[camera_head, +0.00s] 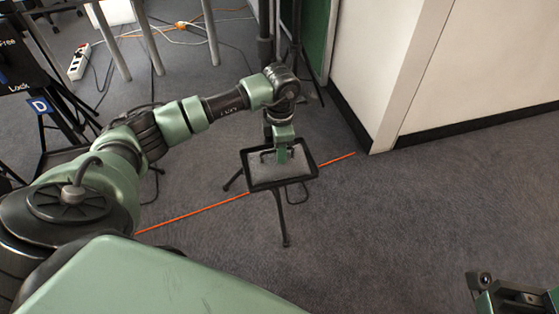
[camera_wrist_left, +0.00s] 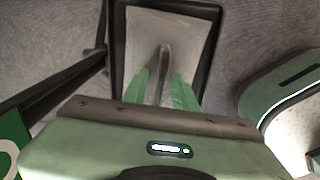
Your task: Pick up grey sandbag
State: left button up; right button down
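The grey sandbag (camera_head: 265,175) lies flat in a small black-rimmed tray (camera_head: 312,163) on a tripod, near the middle of the head view. In the left wrist view the sandbag (camera_wrist_left: 145,35) fills the tray, and a narrow dark strap or handle (camera_wrist_left: 164,58) stands up from it. My left gripper (camera_head: 283,158) points down at the sandbag. In the wrist view its green fingers (camera_wrist_left: 162,85) are apart, one on each side of the strap, with a small gap visible. Whether the fingertips touch the bag is hidden. My right gripper (camera_head: 515,297) shows only partly at the bottom right corner.
A white wall (camera_head: 385,60) stands at the back right. Black stands (camera_head: 60,115) and a power strip (camera_head: 79,62) are at the left. The carpet right of the tripod is clear.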

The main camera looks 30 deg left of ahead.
pick_arm(q)
grip_shut()
jog(key=shift+r, duration=0.1)
dwell(1.1)
